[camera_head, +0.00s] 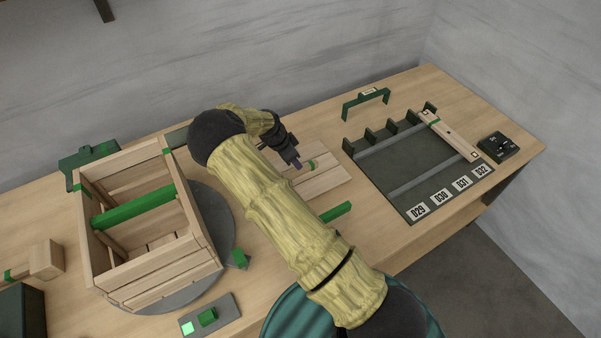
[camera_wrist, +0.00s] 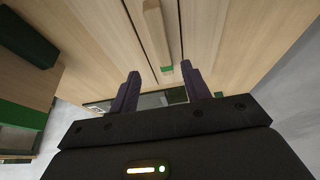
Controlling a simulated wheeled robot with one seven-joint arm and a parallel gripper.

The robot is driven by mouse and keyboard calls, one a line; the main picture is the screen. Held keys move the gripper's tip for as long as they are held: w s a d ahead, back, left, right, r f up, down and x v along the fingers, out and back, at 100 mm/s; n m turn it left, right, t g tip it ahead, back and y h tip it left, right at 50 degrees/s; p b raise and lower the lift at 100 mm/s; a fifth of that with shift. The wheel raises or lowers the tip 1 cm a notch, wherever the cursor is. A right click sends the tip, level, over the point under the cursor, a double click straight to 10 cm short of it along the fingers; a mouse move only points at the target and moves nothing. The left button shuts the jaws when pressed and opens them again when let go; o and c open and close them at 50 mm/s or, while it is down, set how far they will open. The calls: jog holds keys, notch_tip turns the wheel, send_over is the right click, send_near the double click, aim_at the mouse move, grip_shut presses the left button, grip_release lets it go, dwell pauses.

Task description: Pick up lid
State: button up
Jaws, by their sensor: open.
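The lid (camera_head: 328,180) is a light wooden slatted panel lying flat on the table, right of the crate. My arm hides its left part. In the wrist view the lid's planks (camera_wrist: 225,35) fill much of the upper picture. A narrow wooden bar (camera_wrist: 155,35) with a green mark at its end runs along it. My gripper (camera_head: 297,164) is over the lid near a small green-marked part. In the wrist view its two dark purple fingers (camera_wrist: 162,85) are apart, on either side of the bar's line, with nothing held. Whether they touch the lid cannot be told.
An open wooden crate (camera_head: 165,290) with a green bar across it stands on a grey disc (camera_head: 222,220) at left. A dark rack (camera_head: 400,195) with numbered labels holds a wooden slat (camera_head: 450,137) at right. A green handle-shaped frame (camera_head: 367,102) stands behind.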

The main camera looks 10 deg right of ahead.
aim_at(300, 173)
jog(key=shift+x, duration=1.35)
jog(key=shift+w+f, duration=0.1)
jog(key=shift+p+x, duration=1.2)
jog(key=shift+x, duration=1.3)
jog(key=shift+w+a, duration=0.1)
jog(key=shift+a, duration=0.1)
grip_shut()
